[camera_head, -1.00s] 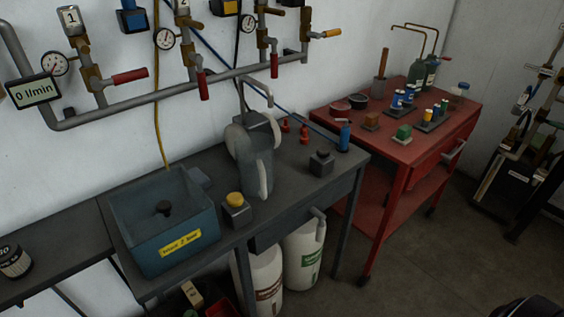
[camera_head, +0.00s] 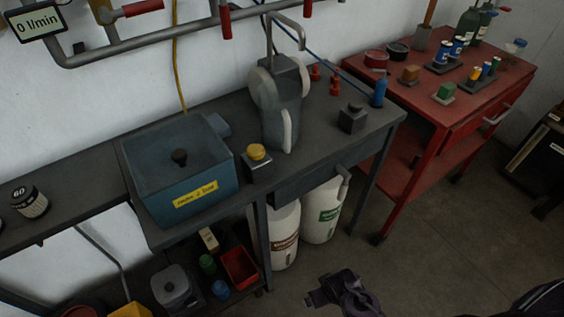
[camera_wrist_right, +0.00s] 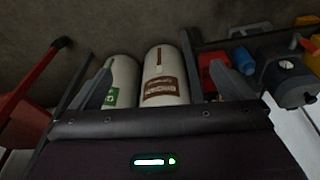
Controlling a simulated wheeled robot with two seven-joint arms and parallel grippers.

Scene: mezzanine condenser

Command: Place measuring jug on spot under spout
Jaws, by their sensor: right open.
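A grey, see-through measuring jug (camera_head: 281,115) with a pale handle stands upright on the dark workbench (camera_head: 215,115). The bent metal spout (camera_head: 290,27) rises behind it and hooks over above it. A pale round disc shows beside the jug, partly behind it. The marked spot is not visible, and I cannot tell whether the jug is exactly on it. My right gripper (camera_head: 335,287) is low in front of the bench, apart from the jug. In the right wrist view its fingers (camera_wrist_right: 162,72) are spread with nothing between them. My left gripper is not in view.
A blue-grey tank (camera_head: 185,185) and a yellow button box (camera_head: 257,162) stand left of the jug. A black block (camera_head: 352,118) and blue bottle (camera_head: 379,92) stand right. White canisters (camera_head: 322,212) are underneath.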

